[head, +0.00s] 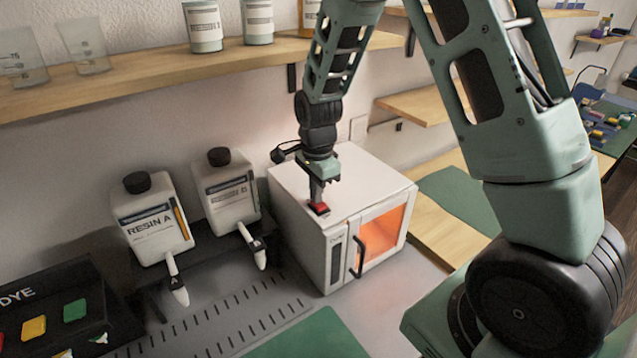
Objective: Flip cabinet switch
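The white cabinet (302,240) stands on the bench in the middle of the head view. Its front window (382,235) glows orange, and a dark handle (359,257) is on its door. A red switch (319,208) sits on the top near the front edge. My gripper (317,200) points down at the switch, with its tip at or just above it. Whether it touches the switch cannot be told. The fingers look close together, but they are small and I cannot make out a gap.
Two white resin bottles, one marked Resin A (150,225) and another (226,192), stand left of the cabinet. A dye box (60,305) is at lower left. A wooden shelf (150,82) with containers runs above. A green mat (312,338) lies in front.

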